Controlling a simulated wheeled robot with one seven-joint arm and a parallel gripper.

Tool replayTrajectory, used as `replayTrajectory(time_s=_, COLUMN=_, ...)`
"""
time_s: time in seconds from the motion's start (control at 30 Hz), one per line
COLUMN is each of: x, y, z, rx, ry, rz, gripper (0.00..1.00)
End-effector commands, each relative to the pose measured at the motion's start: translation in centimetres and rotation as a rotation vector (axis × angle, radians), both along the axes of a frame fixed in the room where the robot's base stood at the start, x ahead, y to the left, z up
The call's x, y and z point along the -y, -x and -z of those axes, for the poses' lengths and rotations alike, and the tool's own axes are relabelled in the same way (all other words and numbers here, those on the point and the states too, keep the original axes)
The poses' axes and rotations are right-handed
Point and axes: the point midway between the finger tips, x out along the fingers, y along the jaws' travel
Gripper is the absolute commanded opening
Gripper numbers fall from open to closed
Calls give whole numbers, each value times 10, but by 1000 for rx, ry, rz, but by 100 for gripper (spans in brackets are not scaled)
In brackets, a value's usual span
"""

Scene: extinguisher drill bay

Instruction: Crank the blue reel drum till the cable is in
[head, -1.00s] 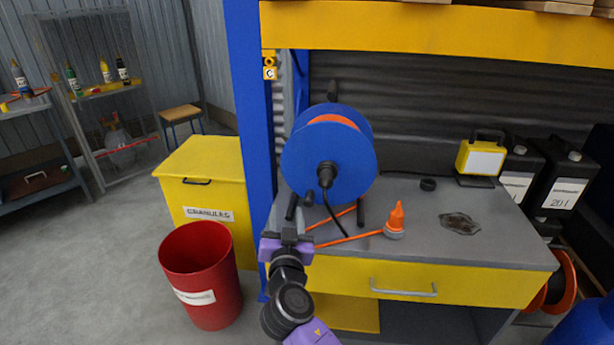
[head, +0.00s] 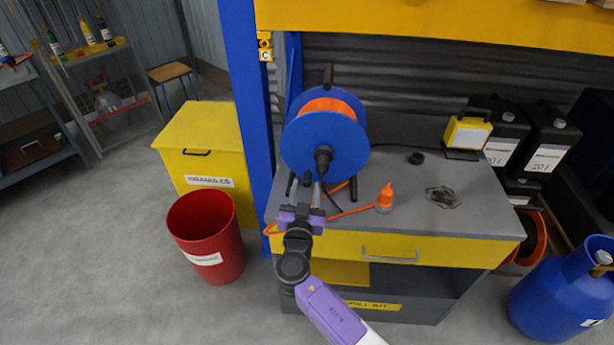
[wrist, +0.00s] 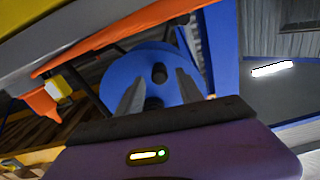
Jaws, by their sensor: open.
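The blue reel drum (head: 307,142) stands upright on its frame on the grey bench top, with orange cable wound inside it. Its dark hub and crank knob (head: 323,155) face me. A length of orange cable (head: 350,212) runs out over the bench beside an orange plug (head: 384,197). My gripper (head: 312,192) is just below and in front of the hub, fingers pointing up toward it. In the wrist view my open gripper (wrist: 158,98) has its fingers apart, with the blue drum (wrist: 150,65) beyond them and nothing visible held between.
A blue post (head: 249,110) stands close to the left of the reel. A yellow bin (head: 210,150) and a red bucket (head: 207,235) are at left. A work lamp (head: 467,133), black canisters (head: 548,140) and a blue gas bottle (head: 560,290) are at right. The yellow drawer (head: 400,247) is shut.

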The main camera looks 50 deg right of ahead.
Motion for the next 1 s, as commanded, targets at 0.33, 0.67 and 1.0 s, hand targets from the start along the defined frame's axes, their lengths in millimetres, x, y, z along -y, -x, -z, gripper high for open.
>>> replayTrajectory(time_s=0.33, x=29, y=-22, z=0, rx=-1, ry=-1, rz=0, gripper=44)
replayTrajectory(time_s=0.67, x=29, y=-23, z=0, rx=0, ry=-1, rz=0, gripper=34)
replayTrajectory(time_s=1.0, x=29, y=-23, z=0, rx=0, ry=-1, rz=0, gripper=0)
